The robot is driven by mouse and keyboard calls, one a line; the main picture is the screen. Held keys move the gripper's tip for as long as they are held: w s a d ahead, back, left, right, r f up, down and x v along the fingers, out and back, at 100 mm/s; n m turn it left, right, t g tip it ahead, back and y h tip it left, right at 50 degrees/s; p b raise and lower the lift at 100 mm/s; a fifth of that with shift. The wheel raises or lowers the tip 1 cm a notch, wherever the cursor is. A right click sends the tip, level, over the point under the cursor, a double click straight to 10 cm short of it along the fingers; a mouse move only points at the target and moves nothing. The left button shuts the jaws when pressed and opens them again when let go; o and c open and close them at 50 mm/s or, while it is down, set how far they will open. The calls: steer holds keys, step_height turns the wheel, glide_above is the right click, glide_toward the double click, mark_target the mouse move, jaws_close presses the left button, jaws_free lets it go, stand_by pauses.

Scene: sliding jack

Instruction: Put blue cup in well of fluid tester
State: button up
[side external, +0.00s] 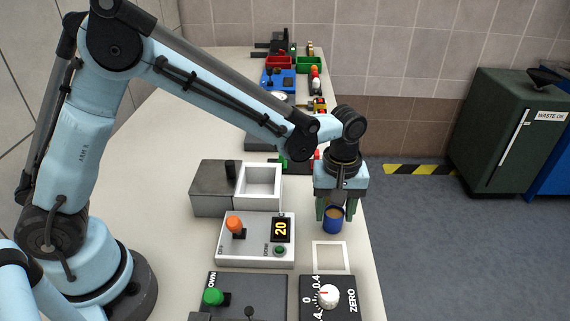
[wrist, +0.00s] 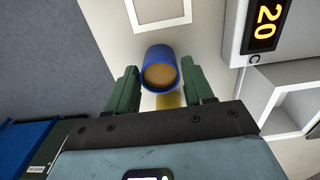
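The blue cup (side external: 333,220) holds brown fluid and is upright between the fingertips of my gripper (side external: 332,208), near the table's right edge. A white square open-topped well (side external: 262,184) stands beside a grey metal box (side external: 214,188), left of my gripper. It shows partly in the wrist view (wrist: 290,100) at the right.
A white box (side external: 255,240) with an orange lever and a display reading 20 stands left of the cup. A white square outline (side external: 331,243) and a black ZERO dial panel (side external: 328,297) lie below it. A grey panel with a green knob (side external: 213,297) is at front. Coloured items crowd the back.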

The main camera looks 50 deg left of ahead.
mark_target(334, 211)
steer(key=c, duration=0.8)
steer(key=shift+r, duration=2.5)
